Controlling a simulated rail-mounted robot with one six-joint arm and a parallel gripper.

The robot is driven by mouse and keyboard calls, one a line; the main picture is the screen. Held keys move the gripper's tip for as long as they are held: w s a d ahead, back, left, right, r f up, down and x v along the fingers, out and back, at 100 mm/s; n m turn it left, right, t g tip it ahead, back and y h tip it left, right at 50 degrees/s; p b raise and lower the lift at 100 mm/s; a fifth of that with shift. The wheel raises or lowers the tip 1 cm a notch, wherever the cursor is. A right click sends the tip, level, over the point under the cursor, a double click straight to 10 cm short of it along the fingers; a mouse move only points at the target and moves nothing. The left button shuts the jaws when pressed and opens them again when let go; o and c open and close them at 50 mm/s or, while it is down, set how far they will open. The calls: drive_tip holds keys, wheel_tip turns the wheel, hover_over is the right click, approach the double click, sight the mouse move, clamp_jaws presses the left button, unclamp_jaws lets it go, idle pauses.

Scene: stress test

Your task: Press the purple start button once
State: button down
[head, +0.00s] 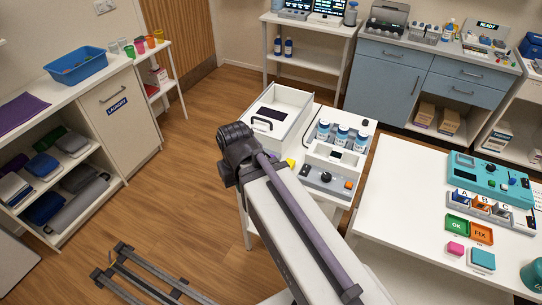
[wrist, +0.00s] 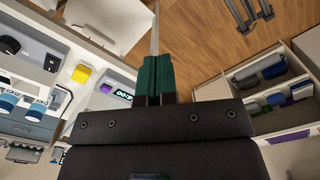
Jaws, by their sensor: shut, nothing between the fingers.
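In the head view my arm hides the fingers.
A white open box (head: 280,110) and several blue-labelled bottles (head: 342,134) stand on the bench. A small yellow thing (wrist: 82,75) and a lit display (wrist: 124,95) are left of my fingers. A teal device (head: 490,178) stands on the right table (head: 400,210). The wooden floor (head: 190,170) at left is mostly clear.

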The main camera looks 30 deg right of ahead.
idle(0.3)
drive_tip(key=w+d+f+m+t+y+b, duration=0.1)
drive_tip(key=w+d+f+m+b, duration=0.1)
drive_tip(key=w+d+m, duration=0.3)
drive_tip(key=w+d+f+m+t+y+b, duration=0.1)
drive_tip(key=d+m+b, duration=0.1)
drive_tip(key=d, duration=0.5)
drive_tip(key=w+d+r+m+t, duration=0.2)
drive_tip(key=w+m+t, duration=0.1)
drive_tip(key=m, duration=0.5)
drive_tip(key=w+d+r+m+t, duration=0.1)
drive_tip(key=w+d+m+t, duration=0.2)
drive_tip(key=w+m, duration=0.3)
drive_tip(key=m, duration=0.2)
drive_tip(key=shift+d+r+m+t+y, duration=0.15)
drive_tip(key=shift+r+m+t+y, duration=0.15)
drive_tip(key=shift+r+t+y, duration=0.1)
drive_tip(key=shift+w+f+b, duration=0.1)
drive_tip(key=shift+b, duration=0.2)
wheel_tip(320, 180, down, 9)
drive_tip(key=b, duration=0.8)
drive_tip(key=shift+b, duration=0.4)
